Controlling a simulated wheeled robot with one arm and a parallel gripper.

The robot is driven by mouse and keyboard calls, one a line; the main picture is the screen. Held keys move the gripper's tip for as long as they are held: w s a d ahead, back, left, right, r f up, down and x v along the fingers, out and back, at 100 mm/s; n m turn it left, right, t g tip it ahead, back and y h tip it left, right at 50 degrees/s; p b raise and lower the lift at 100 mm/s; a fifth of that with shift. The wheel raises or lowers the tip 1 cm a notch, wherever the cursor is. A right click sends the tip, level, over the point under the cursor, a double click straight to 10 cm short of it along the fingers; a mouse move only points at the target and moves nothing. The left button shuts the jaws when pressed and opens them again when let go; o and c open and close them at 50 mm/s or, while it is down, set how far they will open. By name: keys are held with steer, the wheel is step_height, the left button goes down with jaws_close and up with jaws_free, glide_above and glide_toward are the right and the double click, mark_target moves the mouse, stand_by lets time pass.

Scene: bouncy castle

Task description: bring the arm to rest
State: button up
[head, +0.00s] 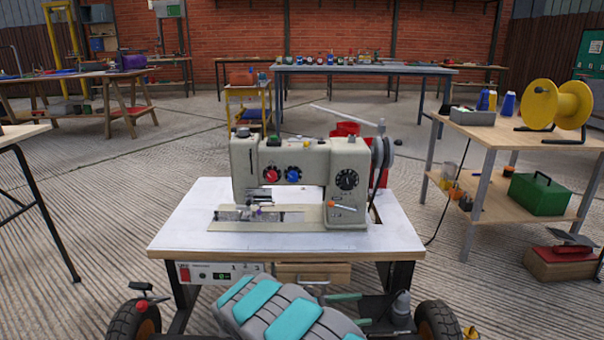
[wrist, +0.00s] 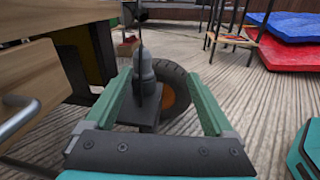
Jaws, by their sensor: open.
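My gripper (head: 362,309) is low in front of the sewing table, at the end of my grey and turquoise arm. In the wrist view its two green fingers (wrist: 158,76) are spread apart with nothing held between them. A dark grey bottle-shaped thing (wrist: 147,78) stands beyond the fingertips, framed between them, on a small dark platform (wrist: 150,118). It also shows in the head view (head: 401,304), just right of the fingertips. A gap between it and the fingers shows in the head view.
The sewing machine (head: 300,165) stands on the white table (head: 185,225) above my gripper. A drawer with a metal handle (wrist: 30,75) is close at the left in the wrist view. A wheel (wrist: 180,88) stands behind the bottle. Blue and red mats (wrist: 290,50) lie beyond open floor.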

steer(key=s+d+r+m+g+y+p, duration=0.2)
steer(key=s+d+r+m+g+y, duration=0.15)
steer(key=s+d+r+m, duration=0.45)
steer(key=s+d+r+m+g+y+p, duration=0.25)
steer(key=s+d+r+g, duration=0.2)
steer(key=s+r, duration=0.65)
steer(key=s+a+r+m+t+y+p, duration=0.1)
steer(key=s+a+m+y, duration=0.1)
steer(key=s, duration=0.5)
steer(key=s+a+r+m+t+y+p, duration=0.1)
steer(key=s+a+r+m+y+p, duration=0.1)
steer(key=s+a+y, duration=0.3)
steer(key=s+a+r+m+t+y+p, duration=0.1)
steer(key=s+a+m+y, duration=0.3)
steer(key=s, duration=0.6)
steer(key=shift+a+r+p, duration=0.4)
steer(key=shift+r, duration=0.35)
